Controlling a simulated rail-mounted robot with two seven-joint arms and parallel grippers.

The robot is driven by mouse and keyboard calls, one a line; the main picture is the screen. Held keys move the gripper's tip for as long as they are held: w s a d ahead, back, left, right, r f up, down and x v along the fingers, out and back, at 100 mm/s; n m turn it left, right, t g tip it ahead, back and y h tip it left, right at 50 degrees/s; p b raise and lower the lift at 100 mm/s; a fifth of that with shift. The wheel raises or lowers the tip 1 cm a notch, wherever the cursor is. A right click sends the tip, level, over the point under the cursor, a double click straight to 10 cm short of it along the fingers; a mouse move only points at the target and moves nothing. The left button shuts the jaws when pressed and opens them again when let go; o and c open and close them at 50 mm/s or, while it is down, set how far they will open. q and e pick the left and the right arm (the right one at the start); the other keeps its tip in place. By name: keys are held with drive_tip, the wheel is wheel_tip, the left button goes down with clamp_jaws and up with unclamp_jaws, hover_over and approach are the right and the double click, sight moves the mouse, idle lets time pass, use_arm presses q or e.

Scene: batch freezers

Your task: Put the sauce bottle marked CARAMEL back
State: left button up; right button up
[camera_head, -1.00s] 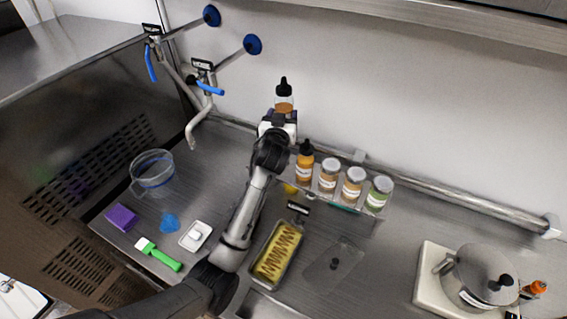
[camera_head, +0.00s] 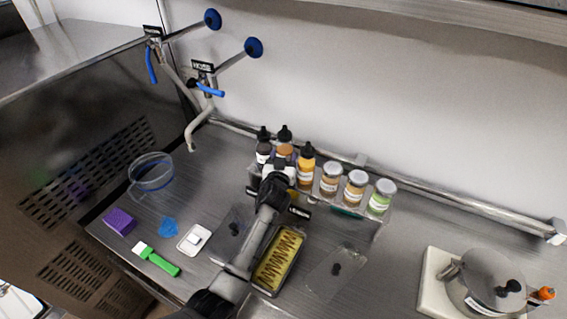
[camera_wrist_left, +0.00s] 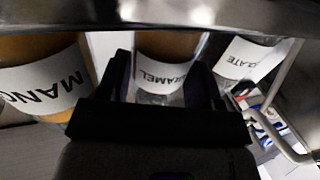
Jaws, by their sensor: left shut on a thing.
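The CARAMEL bottle (camera_head: 285,150), brown with a black cap, is upright in the back row of bottles and jars. My left gripper (camera_head: 279,166) is shut on it from the front and hides its lower part. In the left wrist view the CARAMEL label (camera_wrist_left: 160,76) shows between the two fingers. The orange MANGO bottle (camera_head: 306,167) stands to its right, and a dark bottle (camera_head: 263,148), whose label ends in LATE, to its left. I cannot tell whether the CARAMEL bottle's base rests on the rack (camera_head: 347,209). My right gripper is not in view.
Several lidded jars (camera_head: 355,187) continue the row to the right. A yellow-filled pan (camera_head: 279,262) lies beside my left forearm. A clear jug (camera_head: 151,174), purple block (camera_head: 120,220) and green-handled brush (camera_head: 160,262) are left. A lidded pot (camera_head: 482,283) stands right. A rail runs behind the row.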

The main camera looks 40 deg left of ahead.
use_arm(q)
drive_tip(key=shift+f, duration=0.8)
drive_tip(key=shift+f+b, duration=0.3)
drive_tip(key=shift+b, duration=0.15)
drive_tip(key=o, duration=1)
drive_tip(key=shift+p+v, duration=0.45)
drive_tip(key=shift+v, duration=2.1)
